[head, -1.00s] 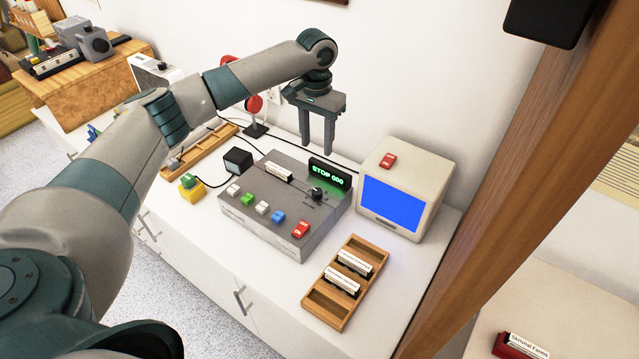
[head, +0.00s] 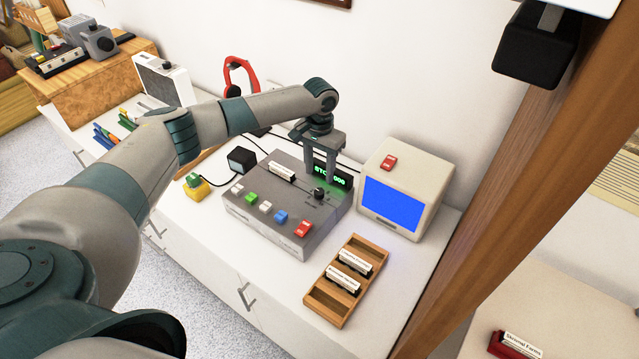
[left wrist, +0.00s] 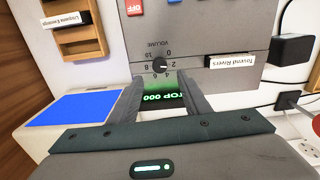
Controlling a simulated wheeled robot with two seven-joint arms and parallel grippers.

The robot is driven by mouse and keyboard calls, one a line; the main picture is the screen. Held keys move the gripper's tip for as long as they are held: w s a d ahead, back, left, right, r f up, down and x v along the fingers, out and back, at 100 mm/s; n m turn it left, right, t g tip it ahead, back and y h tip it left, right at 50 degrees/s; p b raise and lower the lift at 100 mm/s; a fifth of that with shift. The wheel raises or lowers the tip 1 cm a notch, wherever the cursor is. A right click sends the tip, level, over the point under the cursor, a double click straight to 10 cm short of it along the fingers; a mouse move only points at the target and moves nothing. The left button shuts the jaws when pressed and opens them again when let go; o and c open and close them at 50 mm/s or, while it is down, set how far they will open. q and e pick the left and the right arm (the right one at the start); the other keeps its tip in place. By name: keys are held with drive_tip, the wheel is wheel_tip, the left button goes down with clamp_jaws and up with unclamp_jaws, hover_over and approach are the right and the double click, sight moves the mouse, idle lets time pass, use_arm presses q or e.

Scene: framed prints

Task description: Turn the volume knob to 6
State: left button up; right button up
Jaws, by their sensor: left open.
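The grey console (head: 262,222) stands on the white counter. Its small black volume knob (head: 319,193) sits near the green-lit display (head: 335,176). In the left wrist view the knob (left wrist: 159,65) shows a pale mark on its right side, with small numerals around it; the exact number it points at is hard to read. My left gripper (head: 320,180) is open and empty, pointing down just above and behind the knob, partly covering the display. In the left wrist view the open fingers (left wrist: 161,86) reach toward the knob, which lies just beyond the tips.
The console's front carries several coloured buttons, including a red one (head: 303,229). A cream monitor (head: 407,187) with a blue screen stands to the right. A wooden rack (head: 345,282) with labelled cartridges lies in front. A black cube (head: 241,160) and cables are left of the console.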

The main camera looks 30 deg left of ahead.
sight(319, 191)
use_arm(q)
wheel_tip(319, 191, down, 6)
drive_tip(key=shift+f+p, duration=0.2)
drive_tip(key=shift+p, duration=0.6)
drive_tip(key=shift+f, duration=0.65)
drive_tip(key=shift+c, duration=0.3)
drive_tip(key=c, duration=1)
